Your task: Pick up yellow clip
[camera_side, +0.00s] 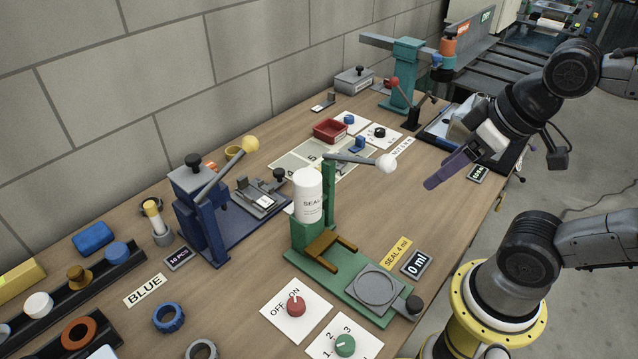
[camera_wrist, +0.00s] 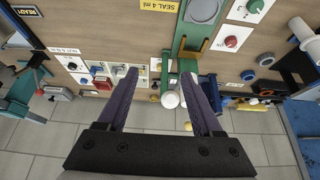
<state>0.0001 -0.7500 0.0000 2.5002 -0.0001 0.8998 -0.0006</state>
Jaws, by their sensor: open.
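My gripper (camera_side: 432,183) is open and empty, held in the air above the right side of the bench. Its two purple fingers show spread apart in the wrist view (camera_wrist: 160,76). I cannot make out the yellow clip with certainty. A pale numbered mat (camera_side: 287,160) lies on the bench behind the green press, to the left of my gripper. A small blue piece (camera_side: 358,144) stands on the mat. The press's lever and white knob cover part of the mat, and any small yellow piece there is partly hidden or too small to tell.
The green press (camera_side: 345,284) with its white SEAL bottle (camera_side: 308,195) and raised lever knob (camera_side: 386,162) stands mid-bench. A blue press (camera_side: 200,215) is to its left. A red tray (camera_side: 330,130) and a teal press (camera_side: 405,75) are behind. Bare wood lies below my gripper.

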